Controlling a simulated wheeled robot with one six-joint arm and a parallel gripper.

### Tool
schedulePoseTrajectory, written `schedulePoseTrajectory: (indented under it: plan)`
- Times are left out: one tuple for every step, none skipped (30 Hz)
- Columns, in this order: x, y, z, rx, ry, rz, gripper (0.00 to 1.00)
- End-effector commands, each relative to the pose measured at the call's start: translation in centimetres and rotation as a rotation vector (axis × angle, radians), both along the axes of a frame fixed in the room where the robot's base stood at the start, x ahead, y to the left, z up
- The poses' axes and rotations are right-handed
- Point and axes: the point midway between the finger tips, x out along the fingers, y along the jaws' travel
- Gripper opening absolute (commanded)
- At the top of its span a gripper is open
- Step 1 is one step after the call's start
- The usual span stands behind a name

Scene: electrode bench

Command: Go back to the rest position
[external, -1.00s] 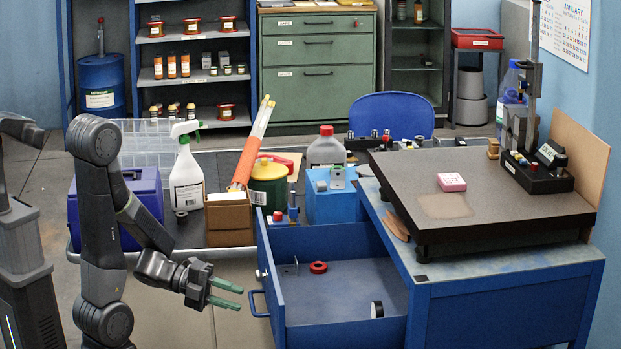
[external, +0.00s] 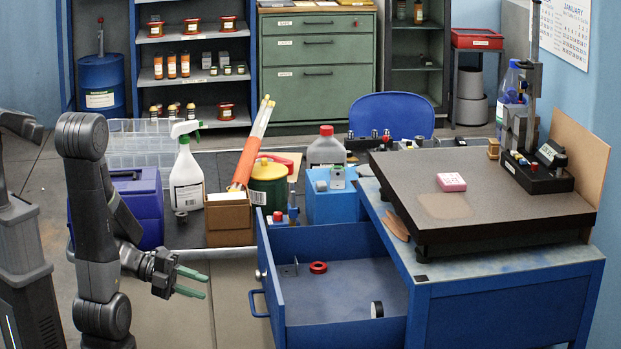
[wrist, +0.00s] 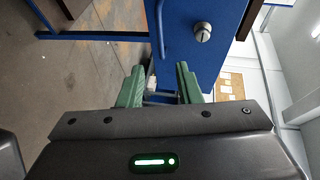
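My gripper (external: 193,282) has green fingers and is in free air, left of the open blue drawer (external: 335,331) in the external view. Its fingers are apart with nothing between them. In the wrist view my gripper (wrist: 158,88) also shows both green fingers spread and empty. The blue drawer front (wrist: 200,60) with its round silver knob and a handle is beyond the fingers there. The fingers are apart from the drawer handle (external: 258,303).
The drawer holds a red ring (external: 318,267) and a small black-and-white round piece (external: 377,309). A pink block (external: 451,182) lies on the dark plate (external: 510,205) on the blue bench. A spray bottle (external: 186,185) and cardboard box (external: 228,220) stand behind my arm.

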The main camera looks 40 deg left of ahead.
Motion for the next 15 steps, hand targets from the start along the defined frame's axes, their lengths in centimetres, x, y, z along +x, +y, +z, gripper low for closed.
schedulePoseTrajectory:
  plan:
    - [-0.1, 0.4, 0.1, 0.001, -0.001, 0.004, 0.31]
    - [-0.2, 0.6, 0.1, 0.002, 0.0, 0.004, 0.31]
    - [-0.3, 0.8, 0.2, 0.0, 0.0, 0.004, 0.31]
    - [-0.4, 1.0, 0.3, 0.0, 0.0, 0.003, 0.31]
    - [-0.4, 0.9, 0.2, 0.001, 0.0, 0.001, 0.31]
    - [-0.3, 0.5, 0.1, 0.0, 0.0, -0.004, 0.31]
    - [-0.2, 0.3, 0.0, 0.001, 0.0, -0.004, 0.31]
    - [-0.1, 0.1, 0.0, 0.001, 0.0, -0.004, 0.31]
    - [0.0, -0.2, -0.1, 0.0, 0.0, -0.004, 0.31]
    - [0.1, -0.4, -0.1, 0.0, 0.0, -0.005, 0.31]
    - [0.1, -0.6, -0.2, 0.001, 0.0, -0.005, 0.31]
    - [0.3, -0.9, -0.2, 0.001, 0.0, -0.004, 0.31]
    - [0.3, -1.1, -0.3, 0.001, 0.0, -0.005, 0.31]
    - [0.4, -1.4, -0.3, 0.0, 0.0, -0.006, 0.31]
    - [0.5, -1.7, -0.4, 0.0, 0.001, -0.004, 0.31]
